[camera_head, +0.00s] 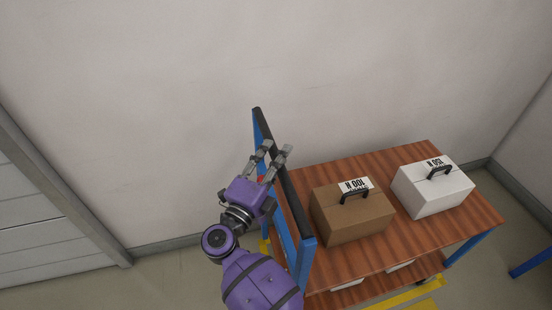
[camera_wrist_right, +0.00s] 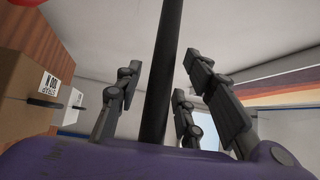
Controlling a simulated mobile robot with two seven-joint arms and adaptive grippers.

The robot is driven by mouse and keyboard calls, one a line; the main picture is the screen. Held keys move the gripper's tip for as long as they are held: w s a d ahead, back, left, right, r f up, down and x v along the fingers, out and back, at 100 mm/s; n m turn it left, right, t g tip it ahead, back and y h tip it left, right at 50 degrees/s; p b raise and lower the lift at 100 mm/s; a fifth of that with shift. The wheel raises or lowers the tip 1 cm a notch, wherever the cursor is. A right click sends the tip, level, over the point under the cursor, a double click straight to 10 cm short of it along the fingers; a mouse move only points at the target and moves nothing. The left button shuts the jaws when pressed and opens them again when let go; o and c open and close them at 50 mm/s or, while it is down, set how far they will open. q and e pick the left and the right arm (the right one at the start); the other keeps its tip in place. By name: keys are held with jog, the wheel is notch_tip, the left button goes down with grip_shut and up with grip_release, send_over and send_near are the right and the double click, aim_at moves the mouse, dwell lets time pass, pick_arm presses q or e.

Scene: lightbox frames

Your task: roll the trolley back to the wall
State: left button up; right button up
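The trolley (camera_head: 440,240) has a wood-grain top, a blue frame and a raised black push bar (camera_head: 287,190) on its left end. It stands along the back wall (camera_head: 180,120); I cannot tell how wide any gap behind it is. A brown box (camera_head: 350,218) and a white box (camera_head: 432,190), each with a dark handle and a label, sit on its top. My right gripper (camera_head: 277,152) is at the push bar. In the right wrist view the bar (camera_wrist_right: 163,75) runs between the spread fingers, with space showing on both sides. My left gripper is out of view.
Yellow tape (camera_head: 410,297) marks the floor by the trolley's front and left end. A grey shutter-like panel (camera_head: 45,230) is at the left. A blue leg (camera_head: 530,263) of something else shows at the right edge. Floor is bare left of the trolley.

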grip_shut()
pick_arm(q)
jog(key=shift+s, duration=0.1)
pick_arm(e)
jog(key=shift+d, duration=0.1)
